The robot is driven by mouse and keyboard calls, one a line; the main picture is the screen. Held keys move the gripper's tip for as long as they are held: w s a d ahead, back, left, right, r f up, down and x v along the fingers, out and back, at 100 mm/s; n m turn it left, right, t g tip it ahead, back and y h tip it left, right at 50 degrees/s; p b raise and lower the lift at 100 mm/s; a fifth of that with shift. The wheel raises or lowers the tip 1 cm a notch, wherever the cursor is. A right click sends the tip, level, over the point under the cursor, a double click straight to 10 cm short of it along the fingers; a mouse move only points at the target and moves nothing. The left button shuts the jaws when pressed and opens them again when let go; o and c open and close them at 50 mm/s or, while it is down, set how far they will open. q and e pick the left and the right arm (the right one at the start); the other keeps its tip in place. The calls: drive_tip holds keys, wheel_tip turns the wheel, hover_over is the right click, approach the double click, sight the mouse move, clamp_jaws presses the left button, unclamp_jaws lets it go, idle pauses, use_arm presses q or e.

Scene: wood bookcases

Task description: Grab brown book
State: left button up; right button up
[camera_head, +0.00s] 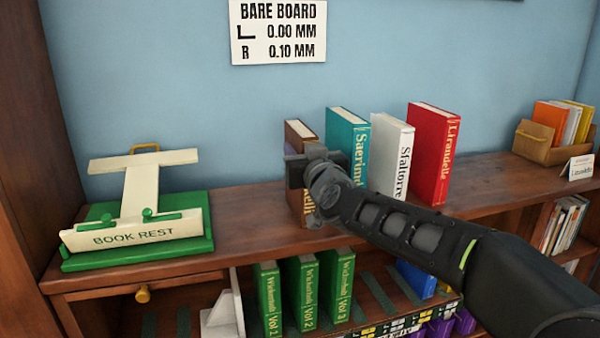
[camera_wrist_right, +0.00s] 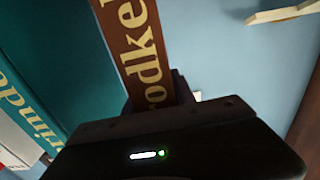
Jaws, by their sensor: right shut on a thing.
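The brown book (camera_head: 302,132) with gold lettering stands upright on the wooden shelf top, leftmost in a row of books. My right gripper (camera_head: 304,172) reaches in from the right and is shut on it; the gripper and arm hide much of its spine. In the right wrist view the brown spine (camera_wrist_right: 137,45) runs down between the jaws, and the gripper body covers its lower part. The teal book (camera_head: 347,142) stands just right of it and also shows in the wrist view (camera_wrist_right: 35,80). My left gripper is not in view.
A white book (camera_head: 391,155) and a red book (camera_head: 434,150) stand further right. A green and cream book rest (camera_head: 140,250) sits at left, with bare shelf between. Green volumes (camera_head: 305,290) stand on the lower shelf. A wooden box (camera_head: 545,148) of books is far right.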

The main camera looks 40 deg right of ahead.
clamp_jaws()
idle(0.6)
